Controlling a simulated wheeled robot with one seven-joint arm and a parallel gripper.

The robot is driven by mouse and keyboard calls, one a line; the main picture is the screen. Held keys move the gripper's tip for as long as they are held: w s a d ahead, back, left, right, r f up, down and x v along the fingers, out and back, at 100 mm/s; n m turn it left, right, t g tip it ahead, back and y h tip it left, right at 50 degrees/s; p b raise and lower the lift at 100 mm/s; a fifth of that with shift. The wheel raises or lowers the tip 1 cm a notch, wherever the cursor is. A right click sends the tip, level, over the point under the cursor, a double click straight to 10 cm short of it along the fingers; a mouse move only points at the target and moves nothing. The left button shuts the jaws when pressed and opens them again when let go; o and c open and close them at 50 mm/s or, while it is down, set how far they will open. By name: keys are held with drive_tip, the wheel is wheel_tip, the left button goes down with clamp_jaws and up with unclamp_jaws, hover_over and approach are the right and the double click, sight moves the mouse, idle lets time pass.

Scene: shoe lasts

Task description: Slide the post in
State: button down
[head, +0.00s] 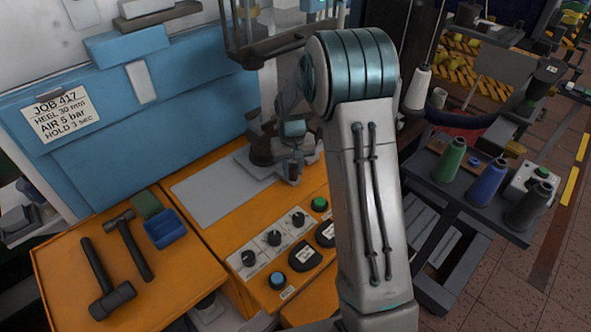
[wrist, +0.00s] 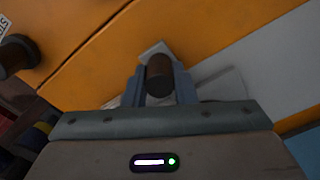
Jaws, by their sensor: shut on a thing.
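In the wrist view, a short brown cylinder with a dark round end (wrist: 159,76), which looks like the post, sits between the blue-grey fingers of my gripper (wrist: 159,88). The gripper is shut on it. The post's far end is hidden. In the head view, my gripper (head: 292,142) is partly hidden behind my arm, over the orange machine table. A dark rounded piece (head: 263,150) stands beside it, near the grey plate (head: 215,188). I cannot tell whether they touch, and no opening for the post is clearly visible.
Two hammers (head: 124,245) and a blue tray (head: 165,229) lie on the left orange top. Knobs and buttons (head: 274,238) line the panel in front. A dark cart with thread cones (head: 487,182) stands at right. The grey plate is mostly bare.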

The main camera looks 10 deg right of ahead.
drive_tip(key=shift+w+d+r, duration=0.1)
drive_tip(key=shift+w+d, duration=0.05)
drive_tip(key=shift+d, duration=0.05)
drive_tip(key=c, duration=1.2)
unclamp_jaws()
drive_tip(key=shift+d, duration=0.15)
drive_tip(key=shift+a+r, duration=0.1)
drive_tip(key=shift+a, duration=0.1)
wheel_tip(320, 180, up, 7)
drive_tip(key=shift+d+r+b, duration=0.1)
drive_tip(key=shift+r+b, duration=0.05)
drive_tip(key=shift+b, duration=0.25)
